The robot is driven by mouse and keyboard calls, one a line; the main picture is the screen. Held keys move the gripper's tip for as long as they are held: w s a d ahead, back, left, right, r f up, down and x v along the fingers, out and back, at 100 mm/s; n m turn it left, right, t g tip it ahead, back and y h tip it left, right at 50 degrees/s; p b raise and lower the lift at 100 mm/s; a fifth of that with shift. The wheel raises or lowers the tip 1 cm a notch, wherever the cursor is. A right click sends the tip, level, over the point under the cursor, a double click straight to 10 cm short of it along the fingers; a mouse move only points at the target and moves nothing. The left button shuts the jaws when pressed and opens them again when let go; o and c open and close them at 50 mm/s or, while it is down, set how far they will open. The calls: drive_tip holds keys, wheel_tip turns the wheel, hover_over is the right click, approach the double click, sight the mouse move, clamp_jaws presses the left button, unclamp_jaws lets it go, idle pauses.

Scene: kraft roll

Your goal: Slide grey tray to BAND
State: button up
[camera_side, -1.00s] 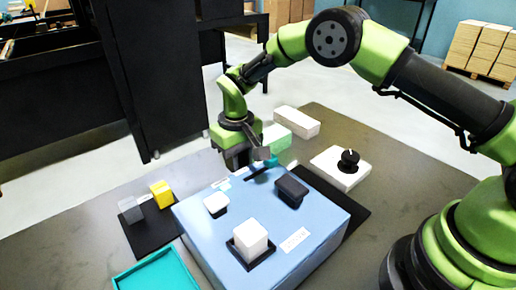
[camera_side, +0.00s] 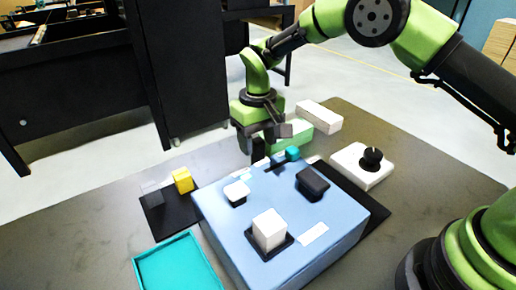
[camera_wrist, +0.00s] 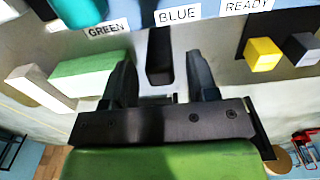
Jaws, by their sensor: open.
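My gripper (camera_side: 268,148) points down at the far edge of the blue box (camera_side: 222,232). In the wrist view its two fingers (camera_wrist: 157,75) are apart, on either side of a dark upright piece (camera_wrist: 160,55) by the BLUE label; I cannot tell whether they touch it. No BAND label is readable. I cannot tell which piece is the grey tray: a dark grey block (camera_side: 312,184) sits on the box top, and a black square holder (camera_side: 268,255) under a white block (camera_side: 269,229) sits nearer the front.
A yellow cube (camera_side: 182,180) and a grey cube (camera_side: 151,195) stand on a black mat (camera_side: 168,220) at left. A teal tray (camera_side: 178,268) lies in front of it. Green (camera_side: 293,138) and white (camera_side: 320,115) blocks stand behind. A black knob (camera_side: 371,158) tops a white base at right.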

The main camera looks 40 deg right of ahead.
wheel_tip(320, 180, up, 7)
drive_tip(key=shift+f, duration=0.1)
idle(0.3)
drive_tip(key=shift+r, duration=0.35)
drive_tip(key=s+d+r+m+t+y, duration=0.1)
drive_tip(key=s+d+r+m+t, duration=0.3)
drive_tip(key=s+r, duration=0.8)
drive_tip(key=s+d+r+t+y, duration=0.1)
drive_tip(key=s+d+r+t, duration=0.1)
drive_tip(key=s, duration=1.2)
drive_tip(key=shift+s+d+r+t, duration=0.2)
drive_tip(key=shift+d+t, duration=0.4)
drive_tip(key=shift+d, duration=0.05)
